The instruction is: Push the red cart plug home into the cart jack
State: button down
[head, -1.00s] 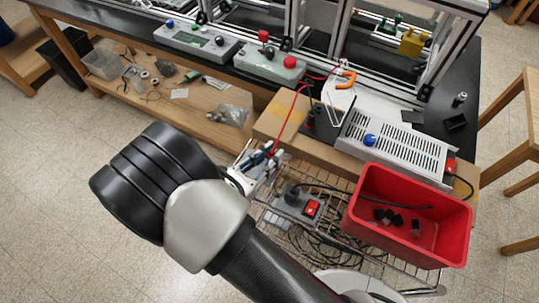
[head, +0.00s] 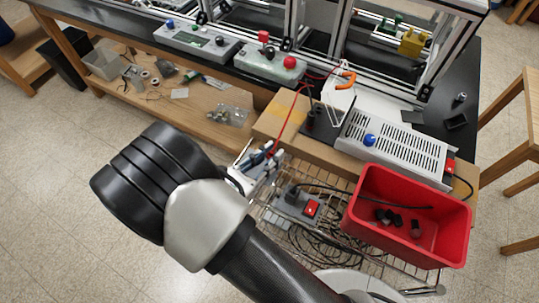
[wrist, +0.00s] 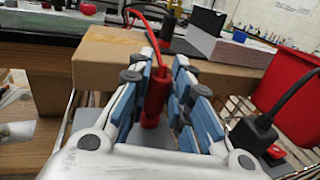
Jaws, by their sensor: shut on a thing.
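My gripper (head: 264,158) is in front of the cardboard box, above the wire shelf of the cart. In the wrist view my gripper (wrist: 166,75) has its blue-padded fingers on both sides of the red plug (wrist: 156,90), shut on it. The plug stands roughly upright, and its red cable (wrist: 148,22) rises from its top. In the head view the red cable (head: 289,128) runs up toward the bench devices. The plug's lower tip is hard to make out, and I cannot clearly identify the cart jack; it may be hidden by my gripper.
A cardboard box (head: 277,116) stands behind my gripper. A power strip with a red switch (head: 299,205) and looped black cables lie to the right. A red bin (head: 362,208) and a slotted grey unit (head: 393,143) are farther right.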

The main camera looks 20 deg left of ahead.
jog(key=shift+f+b, duration=0.35)
jog(key=shift+f, duration=0.15)
jog(key=c, duration=1.4)
grip_release()
jog(key=v, duration=1.2)
jog(key=shift+r, duration=0.1)
